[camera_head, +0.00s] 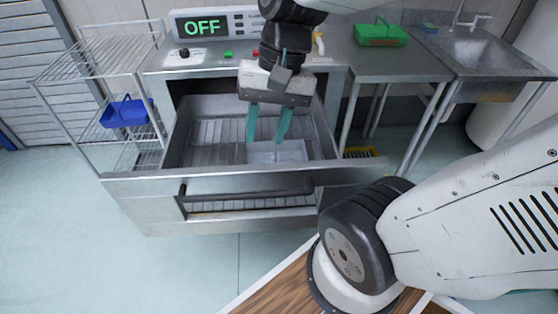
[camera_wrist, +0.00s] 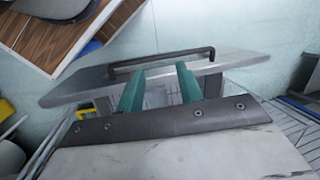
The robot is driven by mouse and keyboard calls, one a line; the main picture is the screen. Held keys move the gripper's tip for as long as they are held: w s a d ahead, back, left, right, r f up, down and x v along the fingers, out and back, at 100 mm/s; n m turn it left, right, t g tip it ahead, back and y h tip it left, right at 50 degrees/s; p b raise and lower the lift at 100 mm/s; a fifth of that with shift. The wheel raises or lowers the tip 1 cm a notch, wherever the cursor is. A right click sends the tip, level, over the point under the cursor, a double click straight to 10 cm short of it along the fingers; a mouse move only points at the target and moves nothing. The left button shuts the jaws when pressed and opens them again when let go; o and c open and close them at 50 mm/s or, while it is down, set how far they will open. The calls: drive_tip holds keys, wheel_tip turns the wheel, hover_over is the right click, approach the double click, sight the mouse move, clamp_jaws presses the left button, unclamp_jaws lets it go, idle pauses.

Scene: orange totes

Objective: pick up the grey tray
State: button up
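The grey tray (camera_head: 293,155) lies inside the pulled-out metal drawer (camera_head: 175,150), toward its front right. It is a pale shallow shape, partly hidden by my fingers in the head view. My gripper (camera_head: 267,138) points down into the drawer over the tray, with its two teal fingers spread apart. Nothing shows held between them. I cannot tell whether the fingertips touch the tray. In the wrist view, my gripper (camera_wrist: 158,70) shows open, with the drawer's front and dark handle (camera_wrist: 165,60) beyond it. The tray is hard to make out there.
The drawer walls surround my fingers. A wire rack with a blue tray (camera_head: 126,112) stands at the left. A green tray (camera_head: 381,34) sits on the counter near the sink (camera_head: 478,55). A yellow item (camera_head: 360,152) is low at the right. The floor before the drawer is clear.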

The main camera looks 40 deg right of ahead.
drive_tip(key=w+f+m+y, duration=0.4)
drive_tip(key=w+f+m, duration=0.1)
drive_tip(key=w+m, duration=0.4)
drive_tip(key=m+t+y, duration=0.2)
drive_tip(key=m+t, duration=0.6)
drive_tip(key=m, duration=1.3)
hover_over(276, 157)
drive_tip(key=a, duration=0.2)
wheel_tip(276, 157, down, 17)
drive_tip(key=d+f+m+t+h, duration=0.2)
drive_tip(key=d+f+m+h, duration=0.1)
drive_tip(key=d+f+m, duration=0.55)
drive_tip(key=shift+m, duration=0.55)
drive_tip(key=w+a+f, duration=0.1)
drive_tip(key=f, duration=0.1)
drive_tip(key=w+a+f, duration=0.1)
drive_tip(key=a+f, duration=0.1)
drive_tip(key=w+a+f, duration=0.1)
drive_tip(key=w, duration=0.1)
drive_tip(key=shift+w+a+f, duration=0.1)
drive_tip(key=shift+a+f, duration=0.3)
drive_tip(key=shift+w, duration=0.15)
clamp_jaws()
